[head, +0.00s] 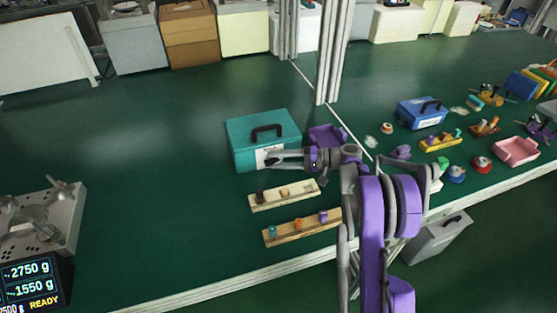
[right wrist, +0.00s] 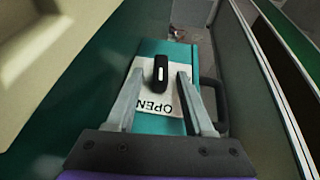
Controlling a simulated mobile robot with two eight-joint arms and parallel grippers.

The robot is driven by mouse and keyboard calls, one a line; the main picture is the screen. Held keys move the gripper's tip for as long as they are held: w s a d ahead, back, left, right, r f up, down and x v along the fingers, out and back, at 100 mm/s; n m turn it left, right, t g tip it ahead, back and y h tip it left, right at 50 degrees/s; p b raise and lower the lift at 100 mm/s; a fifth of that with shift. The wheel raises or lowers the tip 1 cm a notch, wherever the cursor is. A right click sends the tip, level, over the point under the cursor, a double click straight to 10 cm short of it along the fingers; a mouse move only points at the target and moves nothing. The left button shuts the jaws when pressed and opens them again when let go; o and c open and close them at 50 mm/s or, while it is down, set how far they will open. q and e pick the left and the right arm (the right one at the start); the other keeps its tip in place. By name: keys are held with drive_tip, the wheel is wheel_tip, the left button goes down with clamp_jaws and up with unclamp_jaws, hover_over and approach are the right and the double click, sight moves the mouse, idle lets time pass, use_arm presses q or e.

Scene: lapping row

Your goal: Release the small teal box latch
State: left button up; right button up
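The teal box (head: 244,129) stands closed on the green bench, with a black handle on its lid. In the right wrist view the box (right wrist: 172,47) carries a white label (right wrist: 152,107) reading OPEN and a small black latch (right wrist: 161,74) with a white mark. My right gripper (head: 270,160) is at the front face of the box. In the right wrist view its fingers (right wrist: 160,78) are open, one on each side of the latch, with gaps between. I cannot tell how far the fingertips are from the face. My left gripper is not in view.
Two wooden racks with small parts (head: 268,201) (head: 278,236) lie in front of the box. A purple tray (head: 326,134) is beside it, partly behind my arm. A metal post (head: 330,60) rises behind. A blue box (head: 421,115) stands right. The bench left of the teal box is clear.

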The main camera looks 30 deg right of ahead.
drive_tip(key=v, duration=1.1)
drive_tip(key=shift+a+p, duration=0.1)
drive_tip(key=shift+p, duration=0.25)
